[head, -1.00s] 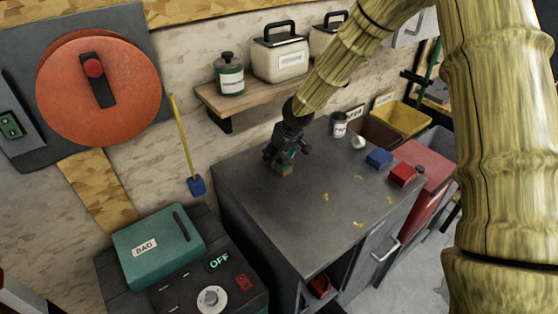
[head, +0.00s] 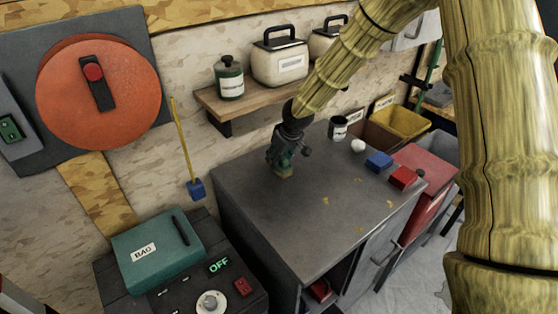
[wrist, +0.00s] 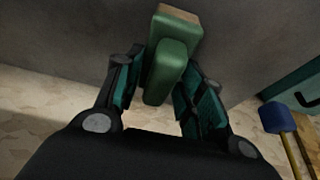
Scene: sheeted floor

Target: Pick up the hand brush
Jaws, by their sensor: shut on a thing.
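The hand brush has a green body and a tan end. It stands on the grey cabinet top near its back left edge; in the head view only its lower part (head: 285,173) shows below the fingers. In the wrist view the green body (wrist: 172,62) lies between the two fingers, its tan end pointing away from me. My gripper (head: 284,158) comes down from above and is shut on the brush; the fingers also show on both sides of it in the wrist view (wrist: 163,85). I see no clear gap under the brush.
On the cabinet top (head: 290,225), a dark can (head: 338,128), a white round thing (head: 358,146), a blue block (head: 379,161) and a red block (head: 403,177) stand to the right. A shelf (head: 245,103) with containers is behind. A yellow-handled tool (head: 181,140) hangs left.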

